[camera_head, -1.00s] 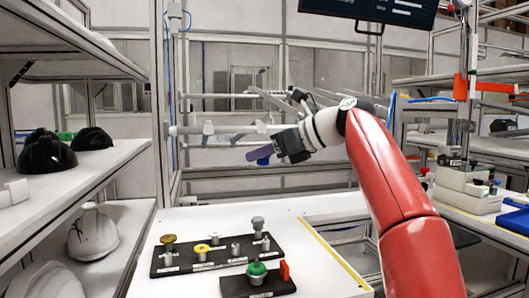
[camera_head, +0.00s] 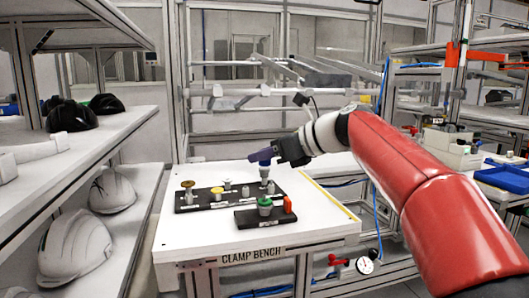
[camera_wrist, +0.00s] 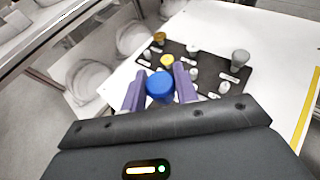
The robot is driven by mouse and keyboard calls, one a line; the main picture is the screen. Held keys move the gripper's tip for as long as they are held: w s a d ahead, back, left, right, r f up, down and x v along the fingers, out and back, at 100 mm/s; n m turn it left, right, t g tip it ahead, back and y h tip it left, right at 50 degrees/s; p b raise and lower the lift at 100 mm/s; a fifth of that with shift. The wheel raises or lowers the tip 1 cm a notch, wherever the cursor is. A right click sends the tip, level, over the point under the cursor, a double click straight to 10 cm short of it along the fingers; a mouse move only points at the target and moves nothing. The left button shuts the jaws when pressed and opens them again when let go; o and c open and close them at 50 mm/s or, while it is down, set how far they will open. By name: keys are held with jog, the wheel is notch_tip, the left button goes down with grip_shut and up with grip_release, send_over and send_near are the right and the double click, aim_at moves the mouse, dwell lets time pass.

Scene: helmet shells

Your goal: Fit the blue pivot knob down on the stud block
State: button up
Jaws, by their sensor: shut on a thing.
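The blue pivot knob (camera_wrist: 160,84) sits between the two purple fingers of my gripper (camera_wrist: 160,92) in the wrist view. My gripper is shut on it. In the head view, my gripper (camera_head: 256,157) is above the back right of the long black stud block (camera_head: 234,196), and the knob is mostly hidden by the fingers. The block lies flat on the bench with several grey studs, a brown-gold knob (camera_head: 188,184) and a yellow knob (camera_head: 217,190) on it. The stud block (camera_wrist: 208,72) also shows beyond the fingers in the wrist view. The knob is apart from it.
Shelves with white helmets (camera_head: 76,246) stand at left. Blue trays (camera_head: 500,177) are at right.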

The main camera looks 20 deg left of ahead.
jog(key=shift+r+p, duration=0.2)
jog(key=shift+p, duration=0.2)
jog(key=shift+f+b, duration=1.9)
jog(key=shift+f, duration=1.2)
jog(key=shift+r+p, duration=0.1)
jog(key=shift+p, duration=1)
jog(key=shift+f+b, duration=0.9)
jog(key=shift+f, duration=0.55)
jog(key=o, duration=1)
jog(key=v, duration=0.8)
jog(key=shift+f, duration=0.1)
